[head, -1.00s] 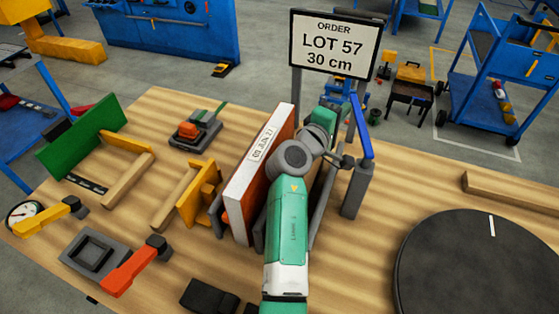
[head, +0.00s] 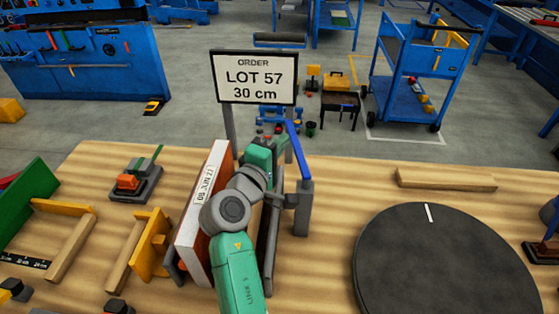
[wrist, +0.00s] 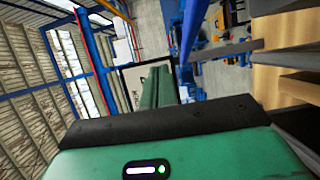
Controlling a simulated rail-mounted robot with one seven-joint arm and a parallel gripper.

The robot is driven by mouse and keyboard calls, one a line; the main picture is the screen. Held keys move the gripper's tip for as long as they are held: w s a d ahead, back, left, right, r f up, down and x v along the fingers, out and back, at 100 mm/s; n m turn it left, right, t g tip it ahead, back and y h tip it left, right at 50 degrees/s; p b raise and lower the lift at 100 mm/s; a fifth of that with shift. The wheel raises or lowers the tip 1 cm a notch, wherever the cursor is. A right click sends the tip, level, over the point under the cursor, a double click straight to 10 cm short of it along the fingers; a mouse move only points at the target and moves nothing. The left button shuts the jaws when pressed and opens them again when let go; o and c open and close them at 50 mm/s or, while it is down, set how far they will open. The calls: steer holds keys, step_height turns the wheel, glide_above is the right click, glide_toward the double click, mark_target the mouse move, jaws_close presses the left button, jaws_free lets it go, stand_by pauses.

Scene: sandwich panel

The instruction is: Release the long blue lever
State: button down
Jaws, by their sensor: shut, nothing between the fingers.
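The long blue lever (head: 298,152) is a slim bar that meets a grey post (head: 302,212) at its near end, right of the upright panel. It also shows in the wrist view (wrist: 193,28) at the top, right of my fingers. The panel (head: 204,205) has white and orange-brown faces and a date label, and stands upright between grey plates. My gripper is at the far end of my green arm, just left of the lever in the head view. In the wrist view my green gripper fingers (wrist: 160,76) are together, with nothing between them. My arm partly hides the panel and the lever's surroundings.
An order sign (head: 253,78) reading LOT 57, 30 cm stands behind the panel. A black turntable (head: 445,265) lies at the right, with a wooden bar (head: 446,179) behind it. Yellow-ended wooden blocks (head: 128,255) and a red-topped device (head: 135,184) are at the left.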

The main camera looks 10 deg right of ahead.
steer(key=s+a+r+p, duration=0.1)
steer(key=s+p, duration=0.1)
steer(key=s, duration=0.6)
steer(key=shift+s, duration=0.4)
